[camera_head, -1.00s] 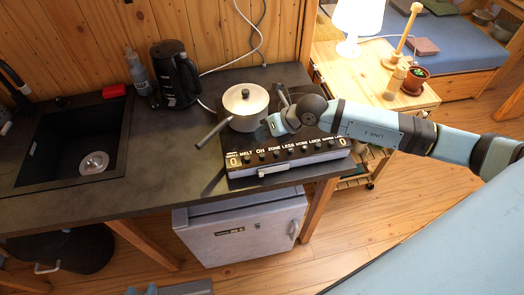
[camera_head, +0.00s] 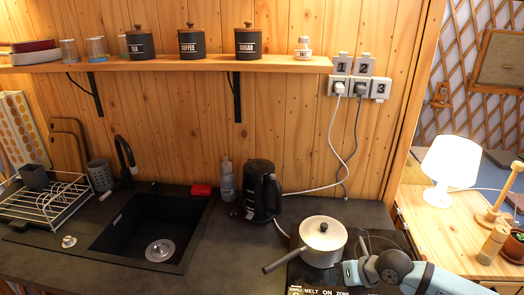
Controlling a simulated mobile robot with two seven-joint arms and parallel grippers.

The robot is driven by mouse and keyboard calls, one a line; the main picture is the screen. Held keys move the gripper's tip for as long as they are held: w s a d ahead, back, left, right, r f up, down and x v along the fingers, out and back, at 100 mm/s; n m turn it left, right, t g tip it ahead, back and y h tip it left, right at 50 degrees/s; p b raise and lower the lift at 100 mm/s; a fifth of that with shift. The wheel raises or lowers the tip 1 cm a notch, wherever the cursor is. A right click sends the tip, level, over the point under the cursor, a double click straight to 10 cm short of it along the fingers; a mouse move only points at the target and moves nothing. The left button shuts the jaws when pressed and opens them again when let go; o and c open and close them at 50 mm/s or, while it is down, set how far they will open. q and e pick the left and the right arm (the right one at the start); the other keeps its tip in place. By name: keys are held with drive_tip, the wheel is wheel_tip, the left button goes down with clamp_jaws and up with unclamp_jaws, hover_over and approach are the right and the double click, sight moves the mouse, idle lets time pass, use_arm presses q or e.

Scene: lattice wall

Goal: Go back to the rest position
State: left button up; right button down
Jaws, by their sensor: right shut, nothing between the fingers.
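My right arm comes in at the lower right, over the cooktop (camera_head: 305,274). My right gripper (camera_head: 366,240) is small and partly hidden behind my own wrist; it is shut with nothing in it. It is just right of the silver pot (camera_head: 322,240), whose lid is on and whose handle points to the lower left. I cannot tell whether gripper and pot touch. My left gripper is not in view.
A black kettle (camera_head: 262,190) and a grey bottle (camera_head: 227,181) stand behind the counter's middle. The sink (camera_head: 130,228) and a dish rack (camera_head: 45,205) are left. A shelf (camera_head: 180,65) holds canisters. A lit lamp (camera_head: 450,160) stands on a wooden table at right.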

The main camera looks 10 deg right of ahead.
drive_tip(key=s+a+r+m+t+y, duration=0.1)
drive_tip(key=s+a+m+t+y, duration=0.55)
drive_tip(key=a+m, duration=0.5)
drive_tip(key=s+d+f+m+h, duration=0.4)
drive_tip(key=s+f+m, duration=0.3)
drive_tip(key=m, duration=0.4)
drive_tip(key=s+d+f+m+g+h, duration=0.1)
drive_tip(key=s+d+f+m+h, duration=0.3)
drive_tip(key=s+f+m+h, duration=0.3)
wheel_tip(320, 180, down, 2)
drive_tip(key=m, duration=0.4)
drive_tip(key=shift+s+m, duration=0.35)
drive_tip(key=shift+a, duration=0.1)
